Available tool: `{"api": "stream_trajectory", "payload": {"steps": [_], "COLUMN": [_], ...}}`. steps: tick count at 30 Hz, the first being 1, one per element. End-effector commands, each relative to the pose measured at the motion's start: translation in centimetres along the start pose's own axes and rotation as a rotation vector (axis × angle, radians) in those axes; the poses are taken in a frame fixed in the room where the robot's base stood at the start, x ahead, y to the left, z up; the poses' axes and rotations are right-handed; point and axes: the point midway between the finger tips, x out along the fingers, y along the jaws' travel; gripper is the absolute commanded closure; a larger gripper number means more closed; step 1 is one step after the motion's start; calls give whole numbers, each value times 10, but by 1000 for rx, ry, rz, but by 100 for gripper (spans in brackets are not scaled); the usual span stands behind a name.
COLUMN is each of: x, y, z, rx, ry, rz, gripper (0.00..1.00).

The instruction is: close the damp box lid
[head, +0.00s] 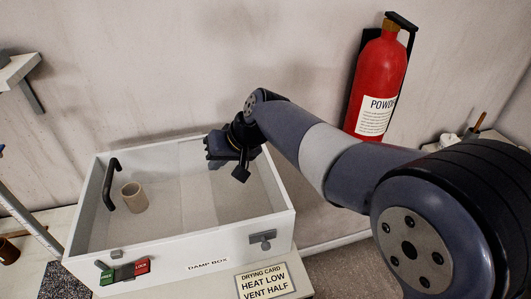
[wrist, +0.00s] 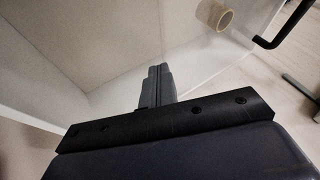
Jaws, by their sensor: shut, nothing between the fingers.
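The white damp box (head: 175,260) stands at the lower left in the head view, with its inside visible from above. A black bar handle (head: 110,186) is near its left side, and it shows at the upper right of the wrist view (wrist: 283,25). A clear, see-through lid seems to go with this handle; its edges are faint, and I cannot tell exactly how far it covers the box. A beige cup-like cylinder (head: 134,197) is inside, also in the wrist view (wrist: 214,17). My gripper (head: 241,174) is shut and empty, over the back right of the box, apart from the handle.
A latch (head: 262,240) and a green-and-red lock tag (head: 125,271) are on the box front. A red extinguisher (head: 377,85) hangs on the wall behind my arm. A small shelf (head: 18,72) juts out at left.

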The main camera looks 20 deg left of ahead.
Motion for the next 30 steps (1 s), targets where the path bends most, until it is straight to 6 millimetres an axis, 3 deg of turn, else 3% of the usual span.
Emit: {"api": "stream_trajectory", "payload": {"steps": [4, 10, 30], "x": [15, 26, 26], "y": [-30, -49, -50], "z": [0, 0, 0], "rx": [-4, -1, 2], "ry": [-2, -1, 3], "rz": [-2, 0, -3], "gripper": [100, 100, 100]}}
